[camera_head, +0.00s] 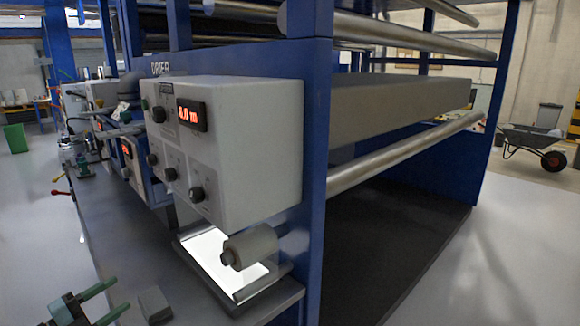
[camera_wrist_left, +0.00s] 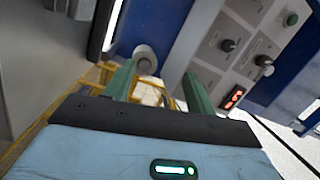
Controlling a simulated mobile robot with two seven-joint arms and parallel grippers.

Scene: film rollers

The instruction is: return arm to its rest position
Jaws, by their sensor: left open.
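My left gripper (camera_head: 100,303) shows at the lower left of the head view, its two green fingers apart and nothing between them. It is in front of the machine's ledge, left of and apart from the white roller (camera_head: 250,248) mounted over a lit panel (camera_head: 210,256). In the left wrist view, the open green fingers of my left gripper (camera_wrist_left: 157,88) point toward the machine, and the roller's round end (camera_wrist_left: 145,57) shows beyond them. My right gripper is not in view.
A grey control box (camera_head: 240,150) with knobs and a red display juts out above the lit panel. A small dark grey block (camera_head: 154,304) lies on the ledge beside my left gripper. Blue machine frame posts (camera_head: 318,190) stand to the right.

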